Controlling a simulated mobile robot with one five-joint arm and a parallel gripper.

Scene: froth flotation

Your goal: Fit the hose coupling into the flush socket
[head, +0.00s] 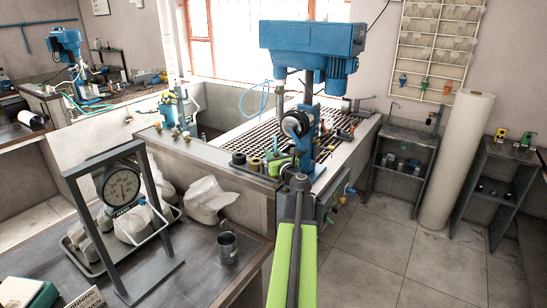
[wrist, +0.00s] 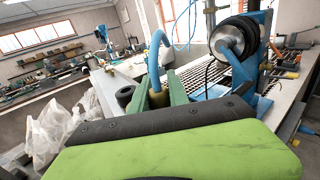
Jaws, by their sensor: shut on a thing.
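In the wrist view, my gripper (wrist: 160,92) has its green fingers closed around a brass-coloured hose coupling (wrist: 157,98). A thick blue hose rises from the coupling and bends over. The coupling's lower end is hidden by my fingers and wrist. In the head view, my gripper (head: 278,163) is over the bench corner, left of the blue machine's column (head: 308,145); the coupling is too small to make out there. I cannot pick out the flush socket for certain in either view.
The blue machine carries a black round part with a metal face (wrist: 228,42), close to the right of my gripper. A dark ring-shaped piece (wrist: 124,96) stands just left of my fingers. A grating (head: 250,128) lies behind. A dial scale (head: 122,185) stands on the left table.

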